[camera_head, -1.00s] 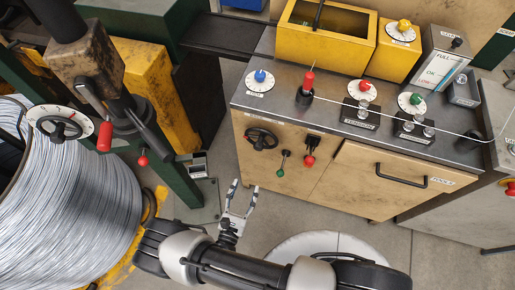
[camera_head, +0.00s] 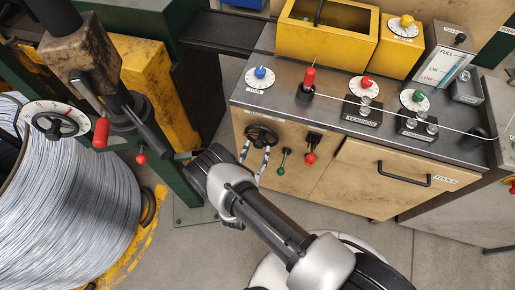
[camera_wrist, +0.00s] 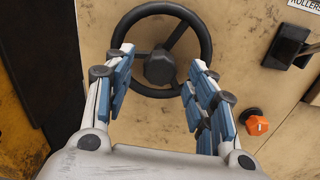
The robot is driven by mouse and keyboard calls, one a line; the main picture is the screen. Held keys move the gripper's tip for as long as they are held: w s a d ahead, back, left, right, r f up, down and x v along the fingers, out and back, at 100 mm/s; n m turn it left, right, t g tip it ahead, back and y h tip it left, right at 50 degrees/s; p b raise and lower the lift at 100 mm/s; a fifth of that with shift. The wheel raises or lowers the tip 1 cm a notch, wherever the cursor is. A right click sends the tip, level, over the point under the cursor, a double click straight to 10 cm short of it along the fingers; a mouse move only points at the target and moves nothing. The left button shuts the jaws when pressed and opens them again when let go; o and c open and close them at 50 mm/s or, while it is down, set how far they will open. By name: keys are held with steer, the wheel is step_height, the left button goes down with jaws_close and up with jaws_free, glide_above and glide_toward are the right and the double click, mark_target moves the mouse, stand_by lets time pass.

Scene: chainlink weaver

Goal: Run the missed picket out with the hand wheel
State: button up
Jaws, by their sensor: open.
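The black hand wheel (camera_head: 262,134) is on the left part of the tan cabinet's front. In the wrist view its rim and dark hub (camera_wrist: 158,67) are straight ahead. My gripper (camera_head: 257,152) is just in front of it, fingers spread and empty. In the wrist view the gripper's (camera_wrist: 161,62) two blue-padded fingers reach toward the wheel, one on each side of the hub. Whether a fingertip touches the rim, I cannot tell. I cannot make out a picket in either view.
Beside the wheel are a green-knobbed lever (camera_head: 281,171) and a red-knobbed lever (camera_head: 311,158). A drawer handle (camera_head: 403,179) stands out farther right. A large wire coil (camera_head: 70,200) and a second wheel with a dial (camera_head: 55,122) are at the left. A wire runs above the cabinet top.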

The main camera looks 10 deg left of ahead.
steer(key=shift+w, duration=0.85)
jaws_close()
